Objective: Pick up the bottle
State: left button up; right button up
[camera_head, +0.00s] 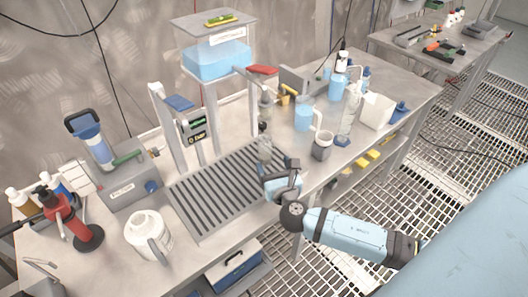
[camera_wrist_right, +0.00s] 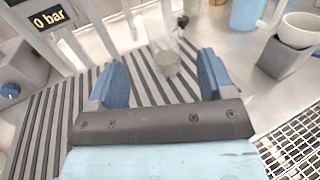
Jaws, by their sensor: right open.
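A clear, see-through bottle (camera_head: 264,149) stands on the slatted grate, below the tap of the dispensing stand. My right gripper (camera_head: 279,168) is close in front of the bottle, low over the grate. In the right wrist view its fingers (camera_wrist_right: 160,78) are spread wide with nothing between them. My left gripper is not in view.
The slatted grate (camera_head: 222,195) lies around the bottle. A gauge stand (camera_head: 194,125) rises left behind the bottle.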

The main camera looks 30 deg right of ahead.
aim_at(267, 149)
jog(key=x, duration=0.4)
jog(key=shift+w+d+f, duration=0.1)
jog(key=shift+w+d, duration=0.05)
jog(key=shift+w, duration=0.05)
jog(key=x, duration=0.5)
jog(key=shift+f, duration=0.15)
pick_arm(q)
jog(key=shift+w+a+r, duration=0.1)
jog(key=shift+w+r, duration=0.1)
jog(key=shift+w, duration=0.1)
pick_arm(e)
jog(key=c, duration=1.1)
pick_arm(q)
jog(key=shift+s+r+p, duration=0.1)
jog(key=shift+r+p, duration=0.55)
jog(key=shift+p, duration=0.4)
pick_arm(e)
notch_tip(267, 149, up, 10)
